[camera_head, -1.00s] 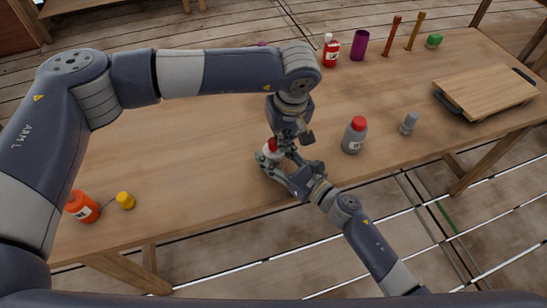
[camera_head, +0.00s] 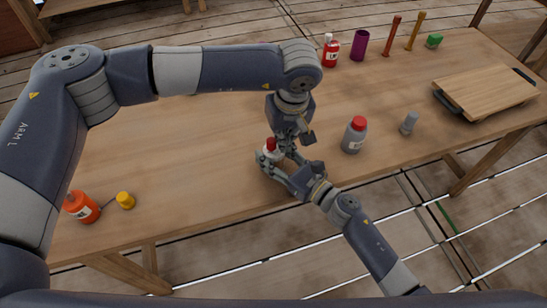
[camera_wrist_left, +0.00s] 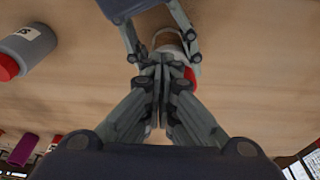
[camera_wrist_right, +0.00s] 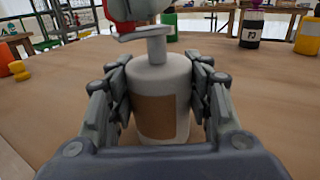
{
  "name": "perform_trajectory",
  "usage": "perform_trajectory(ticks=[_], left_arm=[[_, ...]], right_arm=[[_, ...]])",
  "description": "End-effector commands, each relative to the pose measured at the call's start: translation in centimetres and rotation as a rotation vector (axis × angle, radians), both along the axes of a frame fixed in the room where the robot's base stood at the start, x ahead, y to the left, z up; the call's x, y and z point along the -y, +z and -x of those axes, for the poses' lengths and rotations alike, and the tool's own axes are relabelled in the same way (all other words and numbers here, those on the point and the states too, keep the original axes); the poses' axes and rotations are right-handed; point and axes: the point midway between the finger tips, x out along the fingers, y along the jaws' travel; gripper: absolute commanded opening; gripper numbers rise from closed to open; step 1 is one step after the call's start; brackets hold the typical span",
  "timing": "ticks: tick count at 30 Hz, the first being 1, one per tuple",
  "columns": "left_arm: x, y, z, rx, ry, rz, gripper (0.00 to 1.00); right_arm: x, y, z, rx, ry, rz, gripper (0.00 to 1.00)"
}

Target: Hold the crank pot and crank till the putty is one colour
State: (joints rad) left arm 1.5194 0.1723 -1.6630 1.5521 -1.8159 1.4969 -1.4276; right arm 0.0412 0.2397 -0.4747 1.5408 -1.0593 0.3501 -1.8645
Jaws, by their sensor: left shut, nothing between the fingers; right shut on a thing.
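The crank pot (camera_wrist_right: 175,85) is a pale grey upright cylinder with a brown window (camera_wrist_right: 157,118) in its side; the window looks an even brown. On its top sits a metal crank (camera_wrist_right: 145,36) with a red knob (camera_wrist_right: 122,10), which also shows in the head view (camera_head: 270,144). My right gripper (camera_wrist_right: 160,95) is shut around the pot's body, which stands on the table. My left gripper (camera_wrist_left: 160,72) is shut and empty, pointing down right beside the red knob (camera_wrist_left: 190,76). Whether its fingers touch the knob I cannot tell.
A grey bottle with a red cap (camera_head: 354,135) and a small grey piece (camera_head: 409,123) stand to the right on the table (camera_head: 200,150). An orange bottle (camera_head: 81,207) and yellow piece (camera_head: 125,200) are at left. A wooden board (camera_head: 485,92) lies far right.

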Motion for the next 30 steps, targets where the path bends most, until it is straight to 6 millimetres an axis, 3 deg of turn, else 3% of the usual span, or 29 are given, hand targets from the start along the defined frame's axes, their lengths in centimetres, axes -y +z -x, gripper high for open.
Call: perform_trajectory(ticks=[21, 30], left_arm=[[-0.1, 5.8, -0.2, 0.004, 0.002, 0.001, 0.0], [-0.1, 6.1, -0.1, 0.003, 0.002, 0.0, 0.0]], right_arm=[[0.0, -0.1, 0.1, 0.0, 0.002, 0.001, 0.19], [-0.1, -0.1, 0.1, 0.0, 0.003, 0.001, 0.19]])
